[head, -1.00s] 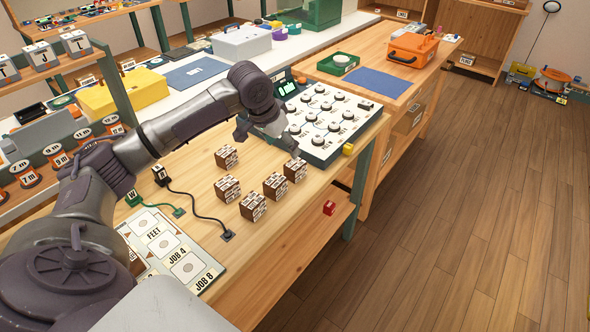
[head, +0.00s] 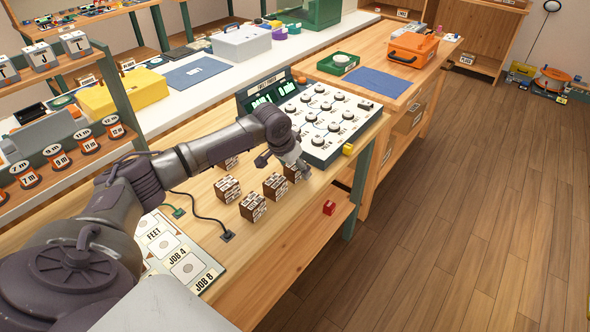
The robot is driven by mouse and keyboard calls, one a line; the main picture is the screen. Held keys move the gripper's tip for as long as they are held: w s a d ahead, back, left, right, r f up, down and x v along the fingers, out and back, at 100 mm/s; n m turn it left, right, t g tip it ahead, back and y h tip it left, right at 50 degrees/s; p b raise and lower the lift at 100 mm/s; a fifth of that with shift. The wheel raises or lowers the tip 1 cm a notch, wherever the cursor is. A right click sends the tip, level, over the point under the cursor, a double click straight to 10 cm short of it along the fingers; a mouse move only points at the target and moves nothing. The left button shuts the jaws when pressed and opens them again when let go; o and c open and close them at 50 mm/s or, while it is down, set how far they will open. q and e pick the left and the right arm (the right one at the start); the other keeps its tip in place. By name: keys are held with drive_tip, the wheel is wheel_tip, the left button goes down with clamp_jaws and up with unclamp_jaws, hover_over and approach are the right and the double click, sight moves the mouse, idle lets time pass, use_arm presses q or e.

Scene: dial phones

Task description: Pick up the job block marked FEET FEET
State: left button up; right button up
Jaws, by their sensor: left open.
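Several small brown-and-white job blocks stand on the wooden bench: one at the front (head: 253,208), one at the left (head: 227,189), one in the middle (head: 275,187), one at the right (head: 292,176) and one at the back (head: 230,163), partly behind my arm. Their markings are too small to read, so I cannot tell which is marked FEET FEET. My left gripper (head: 283,161) is open, pointing down over the right block and covering part of it. I cannot tell whether it touches that block. My right gripper is not in view.
A white panel with several round knobs (head: 322,125) stands just behind the gripper. A job board (head: 175,257) and cables (head: 205,217) lie to the left of the blocks.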

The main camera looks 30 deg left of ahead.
use_arm(q)
drive_tip(key=c, duration=1.3)
drive_tip(key=shift+o, duration=0.2)
drive_tip(key=shift+r, duration=0.1)
